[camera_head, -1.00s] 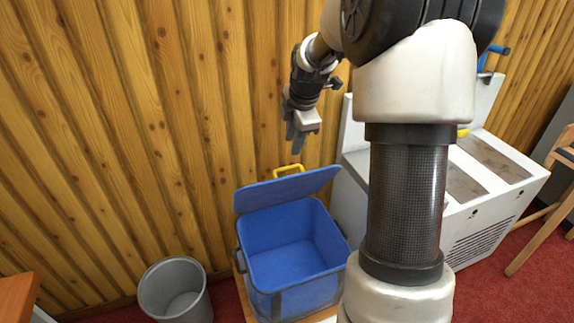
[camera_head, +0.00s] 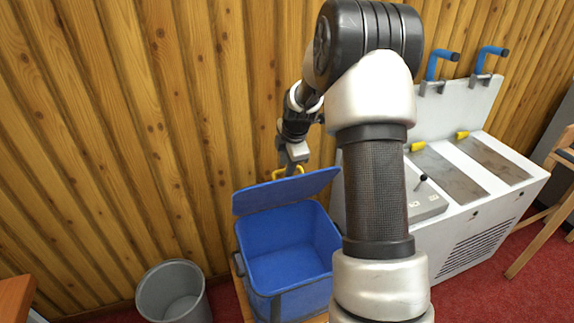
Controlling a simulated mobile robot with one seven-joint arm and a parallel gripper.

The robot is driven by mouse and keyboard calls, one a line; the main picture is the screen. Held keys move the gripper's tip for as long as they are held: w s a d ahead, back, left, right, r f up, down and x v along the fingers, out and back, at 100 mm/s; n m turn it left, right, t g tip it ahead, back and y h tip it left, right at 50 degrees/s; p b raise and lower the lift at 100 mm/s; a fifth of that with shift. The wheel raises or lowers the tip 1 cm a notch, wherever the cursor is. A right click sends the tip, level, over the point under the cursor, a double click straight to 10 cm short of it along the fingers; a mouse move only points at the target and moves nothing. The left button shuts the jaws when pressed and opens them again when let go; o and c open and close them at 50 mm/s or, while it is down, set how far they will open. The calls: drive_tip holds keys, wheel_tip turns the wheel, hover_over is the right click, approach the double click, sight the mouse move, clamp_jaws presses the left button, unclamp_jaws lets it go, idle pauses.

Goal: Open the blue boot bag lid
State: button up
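The blue boot bag (camera_head: 290,270) is box-shaped and stands open, with its empty-looking blue inside showing. Its blue lid (camera_head: 285,192) is raised and tilted up at the back of the opening. A yellow handle (camera_head: 300,170) sits at the lid's upper edge, partly hidden. My gripper (camera_head: 291,168) points down right at the handle, in front of the wooden wall. Its fingers are small and overlap the handle in the picture, so I cannot tell whether they touch it or are open or shut.
A grey bin (camera_head: 172,292) stands on the red carpet left of the bag. A white machine (camera_head: 490,215) with blue handles stands to the right, partly behind my arm. The wood-panelled wall (camera_head: 140,130) is close behind the bag. A wooden chair (camera_head: 545,215) is at far right.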

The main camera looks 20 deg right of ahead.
clamp_jaws()
drive_tip(key=shift+w+r, duration=0.2)
drive_tip(key=shift+w, duration=0.15)
drive_tip(key=w+r+p, duration=0.2)
drive_tip(key=w+p, duration=0.2)
drive_tip(key=w, duration=1)
drive_tip(key=shift+w+r, duration=0.3)
drive_tip(key=shift+w, duration=0.05)
unclamp_jaws()
drive_tip(key=shift+s, duration=0.1)
